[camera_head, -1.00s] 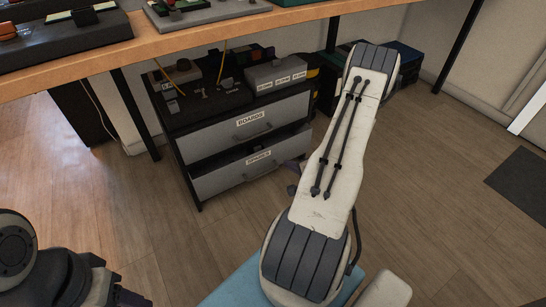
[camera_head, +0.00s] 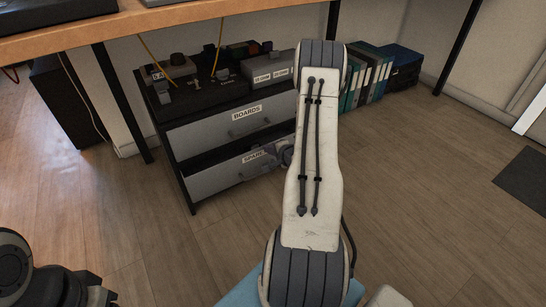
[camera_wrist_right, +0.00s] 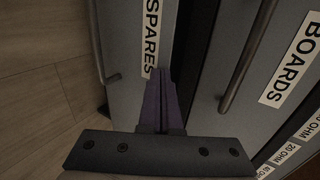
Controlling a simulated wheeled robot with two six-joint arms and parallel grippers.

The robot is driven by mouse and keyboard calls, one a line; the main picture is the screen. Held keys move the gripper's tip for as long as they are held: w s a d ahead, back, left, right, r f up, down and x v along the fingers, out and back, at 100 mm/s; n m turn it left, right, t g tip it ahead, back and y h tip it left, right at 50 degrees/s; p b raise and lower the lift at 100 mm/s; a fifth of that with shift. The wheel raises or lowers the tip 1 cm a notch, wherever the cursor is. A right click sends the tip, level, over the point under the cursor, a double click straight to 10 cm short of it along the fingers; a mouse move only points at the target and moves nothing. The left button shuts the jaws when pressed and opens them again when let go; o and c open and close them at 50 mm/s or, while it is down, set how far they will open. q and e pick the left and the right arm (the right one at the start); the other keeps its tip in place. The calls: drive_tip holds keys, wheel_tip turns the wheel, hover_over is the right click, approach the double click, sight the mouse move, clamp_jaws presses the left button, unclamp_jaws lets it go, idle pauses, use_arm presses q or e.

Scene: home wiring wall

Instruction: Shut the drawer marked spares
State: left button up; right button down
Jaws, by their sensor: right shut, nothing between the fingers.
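The spares drawer (camera_head: 220,179) is the lower grey drawer of the dark cabinet. It stands partly out, with a dark gap above its front. Its label and bar handle (camera_wrist_right: 107,60) show large and turned sideways in the right wrist view. My right gripper (camera_head: 272,152) is shut and empty at the right part of this drawer's front, partly hidden by my forearm. In the right wrist view its purple fingertips (camera_wrist_right: 161,72) are at the SPARES label, near the front's top edge. I cannot tell whether they touch. My left gripper (camera_head: 100,297) is barely in view at the bottom left.
The boards drawer (camera_head: 215,134) above looks shut. Small parts and labelled boxes (camera_head: 268,73) stand on the cabinet top, under the wooden bench (camera_head: 200,20). Binders (camera_head: 365,75) stand to the right behind my arm. The floor in front is clear.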

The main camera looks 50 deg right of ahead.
drive_tip(key=shift+w+d+p, duration=0.15)
drive_tip(key=shift+w+p, duration=0.4)
drive_tip(key=shift+w, duration=0.1)
drive_tip(key=shift+w+d+p, duration=0.15)
drive_tip(key=shift+w+p, duration=0.35)
drive_tip(key=shift+w, duration=0.1)
